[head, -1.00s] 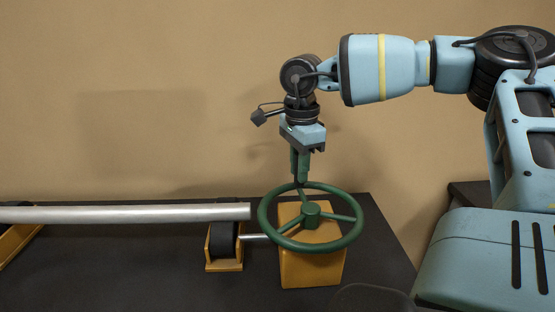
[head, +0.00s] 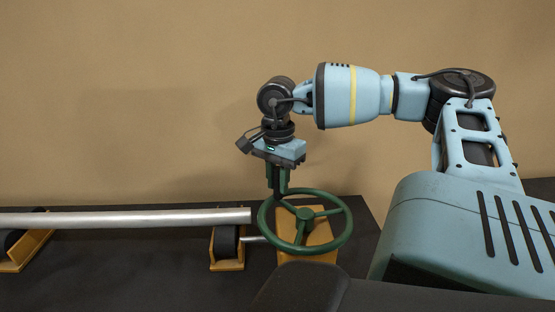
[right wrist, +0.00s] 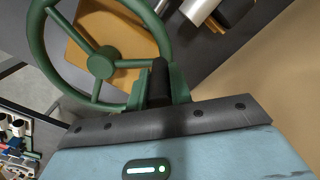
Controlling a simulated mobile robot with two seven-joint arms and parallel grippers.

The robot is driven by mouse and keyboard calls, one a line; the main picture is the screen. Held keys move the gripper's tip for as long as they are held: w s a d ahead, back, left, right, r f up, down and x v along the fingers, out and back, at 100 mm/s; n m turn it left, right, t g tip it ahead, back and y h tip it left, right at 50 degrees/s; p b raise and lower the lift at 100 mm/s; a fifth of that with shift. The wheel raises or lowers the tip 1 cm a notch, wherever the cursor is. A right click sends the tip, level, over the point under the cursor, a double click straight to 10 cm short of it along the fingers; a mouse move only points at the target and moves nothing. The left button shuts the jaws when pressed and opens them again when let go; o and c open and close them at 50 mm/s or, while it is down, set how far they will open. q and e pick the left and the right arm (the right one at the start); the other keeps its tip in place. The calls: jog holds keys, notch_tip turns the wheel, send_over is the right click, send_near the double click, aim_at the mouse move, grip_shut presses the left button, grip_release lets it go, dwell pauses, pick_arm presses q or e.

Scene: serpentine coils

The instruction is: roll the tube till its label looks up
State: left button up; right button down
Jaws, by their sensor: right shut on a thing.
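The tube (head: 130,218) is a long, pale metal pipe lying level across the left of the head view. No label shows on its visible side. A green handwheel (head: 305,214) stands at its right end on a yellow block (head: 320,232). My right gripper (head: 277,190) points down and is shut on the wheel's rim at the back left. In the right wrist view the wheel (right wrist: 100,62) fills the upper left, with the gripper fingers (right wrist: 165,85) at its rim. My left gripper is out of view.
A dark roller in a yellow bracket (head: 227,266) sits under the tube's right end, joined by a shaft to the wheel block. Another yellow bracket (head: 35,250) supports it at the left. The dark table (head: 130,275) is bare in front of the tube.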

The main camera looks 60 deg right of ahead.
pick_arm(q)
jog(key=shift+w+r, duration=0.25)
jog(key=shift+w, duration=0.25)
pick_arm(e)
jog(key=shift+r, duration=0.1)
jog(key=c, duration=1.3)
grip_release()
jog(key=shift+r, duration=0.1)
notch_tip(320, 180, up, 7)
jog(key=shift+f+b, duration=0.2)
jog(key=shift+b, duration=0.2)
jog(key=shift+r, duration=0.45)
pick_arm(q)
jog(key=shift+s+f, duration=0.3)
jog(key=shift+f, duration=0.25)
